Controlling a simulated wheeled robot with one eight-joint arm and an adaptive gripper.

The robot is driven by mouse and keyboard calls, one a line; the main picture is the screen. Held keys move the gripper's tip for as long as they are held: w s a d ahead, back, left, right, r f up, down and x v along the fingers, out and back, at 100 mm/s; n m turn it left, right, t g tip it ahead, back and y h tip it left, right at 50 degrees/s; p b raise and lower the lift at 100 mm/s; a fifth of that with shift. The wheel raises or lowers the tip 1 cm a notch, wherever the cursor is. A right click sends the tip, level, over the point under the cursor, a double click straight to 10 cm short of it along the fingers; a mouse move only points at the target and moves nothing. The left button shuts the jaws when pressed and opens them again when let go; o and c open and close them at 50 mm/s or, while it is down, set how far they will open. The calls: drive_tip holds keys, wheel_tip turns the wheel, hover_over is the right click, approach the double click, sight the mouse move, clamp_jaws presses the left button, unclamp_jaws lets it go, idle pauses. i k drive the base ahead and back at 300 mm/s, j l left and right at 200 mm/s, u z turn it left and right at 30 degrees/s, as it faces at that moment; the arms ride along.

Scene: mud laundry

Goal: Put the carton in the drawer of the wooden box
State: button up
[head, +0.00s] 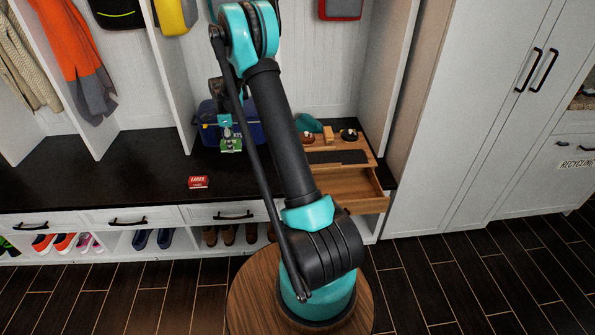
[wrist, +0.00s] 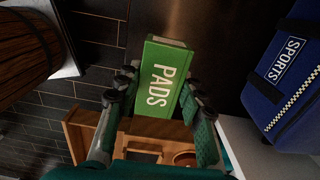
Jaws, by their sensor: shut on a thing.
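My gripper (head: 229,136) is shut on a green carton (wrist: 157,78) lettered PADS. The carton (head: 231,145) shows in the head view above the dark bench top, in front of the blue bag. In the wrist view it sits between my gripper's two fingers (wrist: 150,105). The wooden box (head: 335,157) stands on the bench to the right, behind my arm. Its drawer (head: 349,186) is pulled out toward the front and looks empty where it shows. My arm hides part of the box and drawer. The box (wrist: 82,130) also shows at the bottom of the wrist view.
The blue SPORTS bag (wrist: 290,75) stands close by. A teal item and small dark items rest on the wooden box. A white divider and tall cabinet (head: 470,120) stand right of it.

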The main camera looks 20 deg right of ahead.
sight(340, 198)
drive_tip(key=k+l, duration=0.2)
drive_tip(key=l, duration=0.2)
drive_tip(key=k+l, duration=0.15)
drive_tip(key=l, duration=0.2)
drive_tip(key=k+l, duration=0.2)
drive_tip(key=l, duration=0.2)
drive_tip(key=k+l, duration=0.2)
drive_tip(key=l, duration=0.15)
drive_tip(key=k+l, duration=0.15)
drive_tip(key=l, duration=0.25)
